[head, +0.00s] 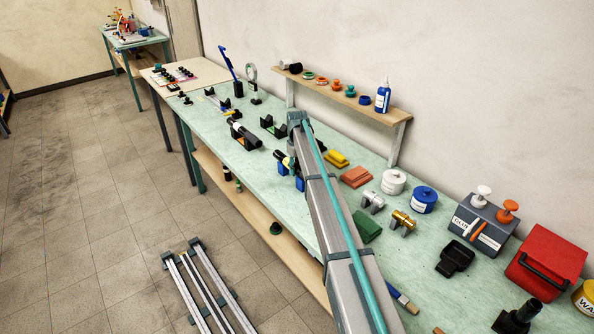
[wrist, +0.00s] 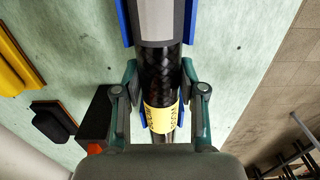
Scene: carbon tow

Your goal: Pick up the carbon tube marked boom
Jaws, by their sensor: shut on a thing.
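The carbon tube (wrist: 160,72) is black and woven, with a grey band towards the top and a yellow label (wrist: 160,119) whose lettering I cannot read clearly. My gripper (wrist: 160,87) is shut on the tube, one green finger on each side, just above the label in the wrist view. Blue supports (wrist: 191,22) flank the tube, and I cannot tell whether it still rests in them. In the head view, only part of the tube (head: 284,160) shows beside the blue supports (head: 299,184). My arm hides most of the grip there.
Another black tube (head: 243,134) lies farther along the green bench (head: 215,118). Yellow blocks (head: 337,158), orange blocks (head: 355,177) and a white round container (head: 393,182) stand right of my arm. A wooden shelf (head: 345,102) runs along the wall.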

